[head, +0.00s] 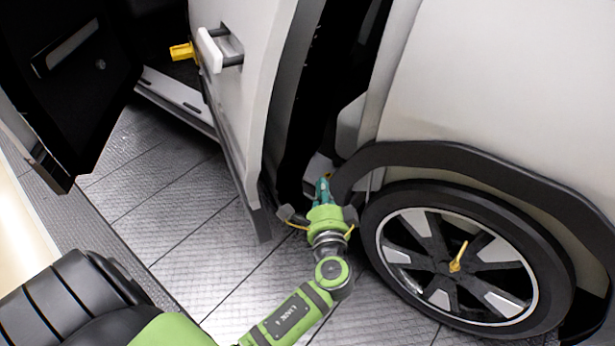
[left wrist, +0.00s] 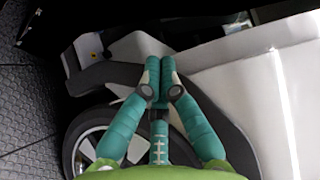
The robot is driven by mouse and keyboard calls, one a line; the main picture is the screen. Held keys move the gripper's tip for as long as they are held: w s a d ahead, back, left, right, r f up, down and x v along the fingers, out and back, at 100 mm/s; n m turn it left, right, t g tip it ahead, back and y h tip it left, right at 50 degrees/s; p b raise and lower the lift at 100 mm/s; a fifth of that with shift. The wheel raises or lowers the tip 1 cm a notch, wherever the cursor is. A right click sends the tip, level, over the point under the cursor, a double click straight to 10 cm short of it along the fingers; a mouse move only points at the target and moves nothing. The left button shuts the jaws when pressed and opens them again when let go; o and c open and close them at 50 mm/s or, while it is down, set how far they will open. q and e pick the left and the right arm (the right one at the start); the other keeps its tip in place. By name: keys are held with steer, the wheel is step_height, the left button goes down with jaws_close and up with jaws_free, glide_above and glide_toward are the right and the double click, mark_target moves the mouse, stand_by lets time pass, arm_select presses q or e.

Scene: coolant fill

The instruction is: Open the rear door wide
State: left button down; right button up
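The rear door (head: 247,75) is a white panel with a white bar handle (head: 215,50). It stands ajar, with a dark gap between its edge and the car body (head: 500,75). My left gripper (head: 323,184) is at the lower end of this gap, beside the rear wheel arch. In the left wrist view its teal fingers (left wrist: 160,68) are together at the tips, with nothing visible between them. The tips point toward the sill and the wheel arch trim (left wrist: 115,72). I cannot tell whether the gripper touches the door. My right gripper is out of view.
The rear wheel (head: 465,262) stands right of my left gripper; it also shows in the left wrist view (left wrist: 88,143). Another open door (head: 75,75) with a dark inner side is at the far left. The tiled floor (head: 165,215) between them is clear.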

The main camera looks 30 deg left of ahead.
arm_select(q)
steer(key=w+a+p, duration=0.2)
steer(key=w+a, duration=0.2)
steer(key=a, duration=0.4)
steer(key=shift+w+a+r, duration=0.15)
steer(key=shift+w+r, duration=0.05)
steer(key=shift+r, duration=0.1)
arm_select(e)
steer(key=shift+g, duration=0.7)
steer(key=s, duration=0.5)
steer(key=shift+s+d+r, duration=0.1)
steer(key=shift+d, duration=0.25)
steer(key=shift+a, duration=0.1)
